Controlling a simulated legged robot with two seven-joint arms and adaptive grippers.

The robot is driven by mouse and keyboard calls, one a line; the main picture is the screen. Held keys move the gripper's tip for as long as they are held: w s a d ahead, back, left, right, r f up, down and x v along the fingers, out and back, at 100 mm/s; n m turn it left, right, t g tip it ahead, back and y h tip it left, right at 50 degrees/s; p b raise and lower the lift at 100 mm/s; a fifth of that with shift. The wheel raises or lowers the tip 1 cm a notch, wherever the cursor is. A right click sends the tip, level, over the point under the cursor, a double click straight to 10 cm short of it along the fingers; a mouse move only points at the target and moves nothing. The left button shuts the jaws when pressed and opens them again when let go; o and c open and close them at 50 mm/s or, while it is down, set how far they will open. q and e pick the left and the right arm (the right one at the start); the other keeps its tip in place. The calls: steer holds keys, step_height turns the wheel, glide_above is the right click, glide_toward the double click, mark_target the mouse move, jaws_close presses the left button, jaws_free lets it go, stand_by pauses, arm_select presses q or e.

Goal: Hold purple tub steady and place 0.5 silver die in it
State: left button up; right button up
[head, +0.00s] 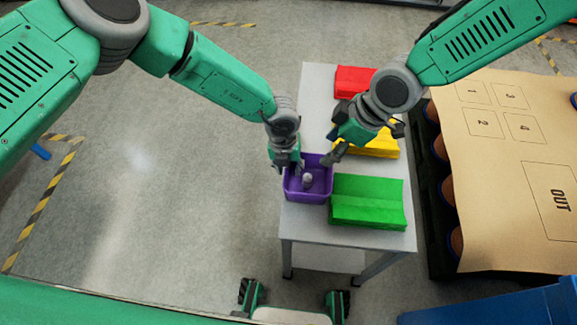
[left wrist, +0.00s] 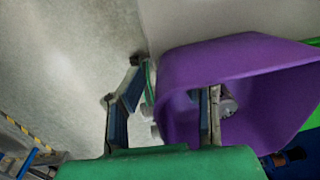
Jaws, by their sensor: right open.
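The purple tub (head: 322,196) stands on the grey table, near its left edge. The silver die (head: 308,181) lies inside the tub, on its floor. My left gripper (head: 286,164) is at the tub's upper-left rim. In the left wrist view, its fingers (left wrist: 178,92) are apart, one outside the purple tub (left wrist: 240,58) and one inside, with the wall between them. The inner finger partly hides the silver die (left wrist: 229,103) there. My right gripper (head: 345,146) is open and empty, above and to the upper right of the tub.
A brown marked board (head: 520,190) lies farther right.

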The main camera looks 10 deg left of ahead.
arm_select(q)
steer(key=shift+r, duration=0.1)
step_height(320, 180, up, 12)
steer(key=a, duration=0.1)
stand_by(0.4)
steer(key=shift+f, duration=0.2)
